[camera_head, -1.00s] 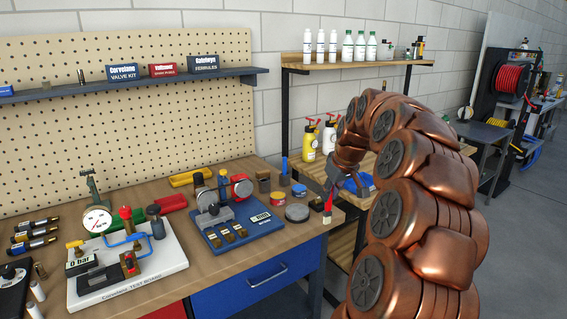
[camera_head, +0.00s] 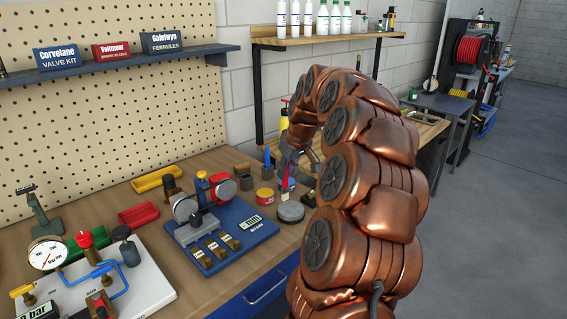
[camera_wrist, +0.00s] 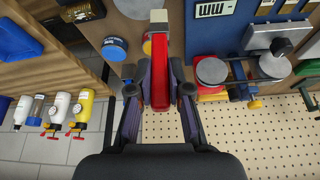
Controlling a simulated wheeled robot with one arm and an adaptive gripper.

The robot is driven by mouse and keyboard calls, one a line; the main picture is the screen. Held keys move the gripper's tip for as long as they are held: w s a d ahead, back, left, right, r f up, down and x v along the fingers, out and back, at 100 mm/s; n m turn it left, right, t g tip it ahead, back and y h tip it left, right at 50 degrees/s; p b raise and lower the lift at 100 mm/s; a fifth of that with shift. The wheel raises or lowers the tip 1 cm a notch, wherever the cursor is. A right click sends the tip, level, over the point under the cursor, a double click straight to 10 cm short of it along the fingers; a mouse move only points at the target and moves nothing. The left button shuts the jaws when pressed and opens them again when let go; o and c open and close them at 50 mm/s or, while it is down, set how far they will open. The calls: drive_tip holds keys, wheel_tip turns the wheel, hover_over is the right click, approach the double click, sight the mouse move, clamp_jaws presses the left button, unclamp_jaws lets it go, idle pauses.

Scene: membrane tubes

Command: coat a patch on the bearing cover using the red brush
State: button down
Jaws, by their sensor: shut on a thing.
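The red brush (camera_head: 285,182) is held in my gripper (camera_head: 291,168), bristle end down over the bench's right end. In the wrist view the red handle (camera_wrist: 160,75) lies between the two closed fingers, with its pale tip at the top edge. A round dark grey disc, apparently the bearing cover (camera_head: 291,212), lies flat on the bench just in front of the brush. In the wrist view it seems to show partly at the top edge (camera_wrist: 132,8). The brush tip looks apart from it. No coated patch can be made out.
A red-and-yellow tin (camera_head: 265,196) stands left of the cover and a blue tin (camera_wrist: 114,48) near the brush. A blue instrument base (camera_head: 245,238) lies further left. The bench's front edge is close to the cover.

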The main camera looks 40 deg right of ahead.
sight(283, 187)
wheel_tip(283, 187, down, 5)
drive_tip(key=shift+b, duration=0.35)
drive_tip(key=shift+d+f, duration=0.15)
drive_tip(key=shift+f, duration=0.15)
drive_tip(key=d+p, duration=0.4)
drive_tip(key=d, duration=0.3)
drive_tip(key=shift+w+a+p, duration=0.25)
drive_tip(key=shift+a, duration=1.5)
drive_tip(key=shift+w+a+p, duration=0.2)
drive_tip(key=shift+a+p, duration=0.05)
drive_tip(key=shift+a, duration=1.45)
drive_tip(key=shift+a+f, duration=0.1)
drive_tip(key=shift+a, duration=0.15)
drive_tip(key=shift+w+b, duration=0.35)
drive_tip(key=shift+b, duration=0.05)
drive_tip(key=shift+d, duration=3.55)
wheel_tip(283, 187, up, 8)
drive_tip(key=shift+w, duration=0.25)
